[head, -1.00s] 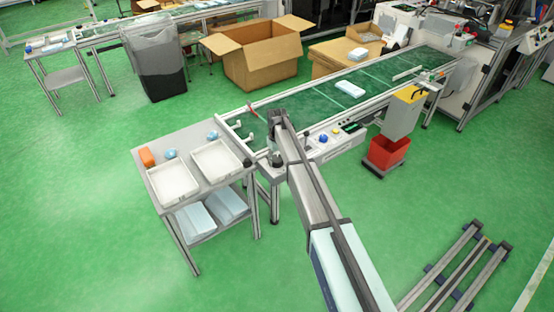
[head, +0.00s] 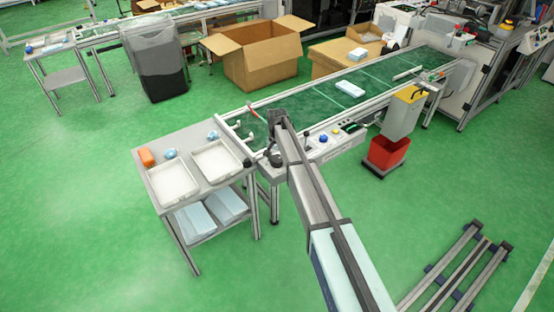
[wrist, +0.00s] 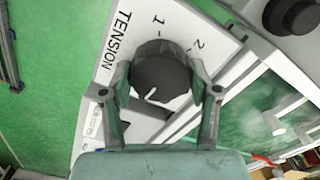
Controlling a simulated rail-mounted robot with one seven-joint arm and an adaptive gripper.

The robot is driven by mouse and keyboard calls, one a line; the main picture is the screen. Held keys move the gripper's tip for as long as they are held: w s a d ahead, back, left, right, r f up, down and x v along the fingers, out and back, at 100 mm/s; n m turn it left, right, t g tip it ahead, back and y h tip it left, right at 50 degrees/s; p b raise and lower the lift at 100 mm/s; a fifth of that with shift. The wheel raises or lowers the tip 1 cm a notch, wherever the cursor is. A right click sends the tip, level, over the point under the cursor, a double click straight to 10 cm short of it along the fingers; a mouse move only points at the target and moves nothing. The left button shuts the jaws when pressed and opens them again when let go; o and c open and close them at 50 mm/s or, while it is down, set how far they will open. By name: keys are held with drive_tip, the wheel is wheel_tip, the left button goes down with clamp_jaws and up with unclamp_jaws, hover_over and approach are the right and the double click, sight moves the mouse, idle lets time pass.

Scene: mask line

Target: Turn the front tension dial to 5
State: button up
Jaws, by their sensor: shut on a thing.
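The tension dial (wrist: 160,70) is a dark round knob on a pale panel marked TENSION. It sits between the two fingers of my gripper (wrist: 167,86) in the wrist view, and the gripper is shut on its sides. The dial's white pointer line slants toward the lower left of that view, away from the printed 1 and 2 above the knob. The 5 mark cannot be made out. In the head view, my gripper (head: 275,157) is down at the near left end of the conveyor, and my arm hides most of the dial there.
A grey table with two white trays (head: 180,183) stands just left of my gripper. The green conveyor belt (head: 310,104) runs off to the upper right. A blue button (head: 323,139) is on the front panel right of my arm. Another dark knob (wrist: 292,16) shows at the wrist view's upper right.

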sight(277, 158)
drive_tip(key=m, duration=0.4)
drive_tip(key=shift+s+f+m, duration=0.1)
drive_tip(key=shift+m, duration=0.2)
idle(0.3)
drive_tip(key=o, duration=1.2)
wheel_tip(277, 158, up, 12)
drive_tip(key=shift+r, duration=0.1)
